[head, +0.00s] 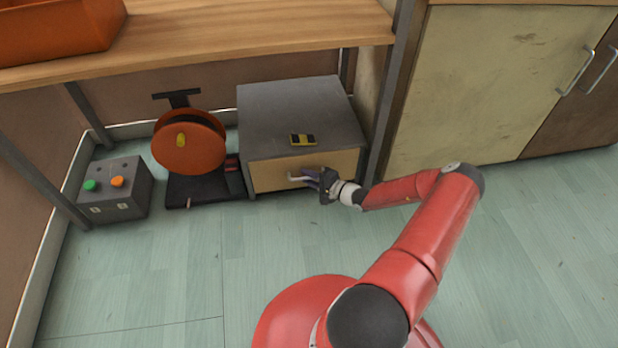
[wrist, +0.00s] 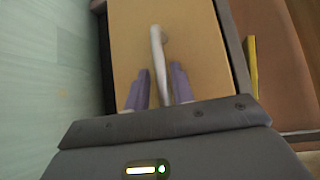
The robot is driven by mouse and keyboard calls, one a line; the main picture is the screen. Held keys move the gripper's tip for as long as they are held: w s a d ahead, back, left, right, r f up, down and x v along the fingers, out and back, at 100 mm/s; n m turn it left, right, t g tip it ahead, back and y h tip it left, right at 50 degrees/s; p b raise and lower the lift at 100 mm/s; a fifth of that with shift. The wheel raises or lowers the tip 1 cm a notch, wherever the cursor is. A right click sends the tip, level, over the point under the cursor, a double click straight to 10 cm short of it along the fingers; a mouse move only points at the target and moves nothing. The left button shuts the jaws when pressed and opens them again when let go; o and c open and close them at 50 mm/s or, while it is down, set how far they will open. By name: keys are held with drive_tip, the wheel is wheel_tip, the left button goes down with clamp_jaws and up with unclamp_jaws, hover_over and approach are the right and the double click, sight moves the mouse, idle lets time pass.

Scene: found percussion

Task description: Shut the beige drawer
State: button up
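The beige drawer (head: 275,172) is the front of a grey box (head: 290,100) on the floor under the shelf. Its face looks about level with the box front; I cannot tell whether a small gap is left. In the wrist view the drawer front (wrist: 195,50) fills the middle, with its pale bar handle (wrist: 156,50) upright in the picture. My gripper (head: 312,180) is at the handle, at the right half of the drawer front. In the wrist view its two purple fingers (wrist: 160,88) stand apart on either side of the handle, with space between.
A yellow and black item (head: 302,139) lies on the box. Left of it stand an orange disc (head: 188,146) on a dark base and a grey button box (head: 115,190). A shelf leg (head: 386,100) is close on the right. The floor in front is clear.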

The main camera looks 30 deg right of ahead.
drive_tip(key=shift+w+r, duration=0.15)
drive_tip(key=shift+r, duration=0.25)
drive_tip(key=shift+s+d+r, duration=0.1)
drive_tip(key=shift+s+d, duration=0.15)
drive_tip(key=f+v, duration=0.1)
drive_tip(key=v, duration=0.6)
drive_tip(key=shift+s+p, duration=0.2)
drive_tip(key=shift+p, duration=0.25)
drive_tip(key=shift+r, duration=0.25)
